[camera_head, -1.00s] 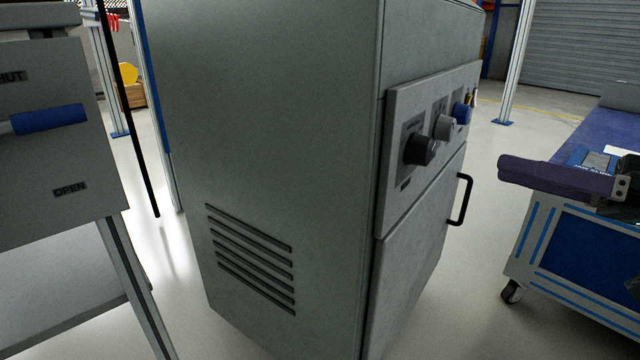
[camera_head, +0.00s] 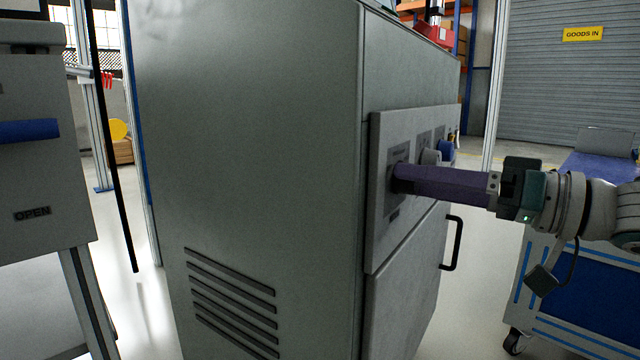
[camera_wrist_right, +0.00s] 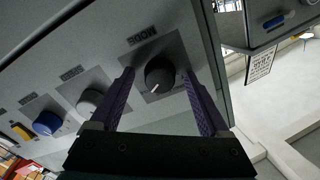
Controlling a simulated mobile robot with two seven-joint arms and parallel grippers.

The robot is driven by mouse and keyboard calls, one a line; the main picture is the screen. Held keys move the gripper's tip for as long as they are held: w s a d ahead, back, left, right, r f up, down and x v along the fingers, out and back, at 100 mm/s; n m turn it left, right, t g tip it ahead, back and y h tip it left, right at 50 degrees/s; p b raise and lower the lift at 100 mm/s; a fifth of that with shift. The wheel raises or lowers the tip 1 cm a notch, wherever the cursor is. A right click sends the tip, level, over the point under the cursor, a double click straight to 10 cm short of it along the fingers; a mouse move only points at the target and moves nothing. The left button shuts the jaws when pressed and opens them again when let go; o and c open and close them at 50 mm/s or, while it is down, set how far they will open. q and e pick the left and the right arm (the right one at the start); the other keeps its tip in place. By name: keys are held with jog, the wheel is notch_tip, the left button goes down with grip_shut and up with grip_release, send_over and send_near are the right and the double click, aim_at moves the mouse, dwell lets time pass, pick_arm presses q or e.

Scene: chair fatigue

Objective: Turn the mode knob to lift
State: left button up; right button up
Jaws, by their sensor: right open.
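The black mode knob (camera_wrist_right: 160,75) sits on the cabinet's control panel (camera_head: 384,130), with an upside-down label beside it in the right wrist view. A pale pointer mark shows on its face. My right gripper (camera_head: 398,178) is at the panel, with its purple fingers open on either side of the black knob. In the right wrist view a gap shows between the knob and each finger. In the head view the fingers hide the black knob. My left gripper is out of view.
A grey knob (camera_wrist_right: 90,101) and a blue knob (camera_wrist_right: 47,123) sit beside the black one, with a yellow switch (camera_wrist_right: 21,131) beyond. A black door handle (camera_head: 453,243) sticks out below the panel. A blue cart (camera_head: 575,285) stands at the right.

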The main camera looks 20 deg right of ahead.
jog(key=shift+c, duration=0.3)
grip_shut()
dwell(0.3)
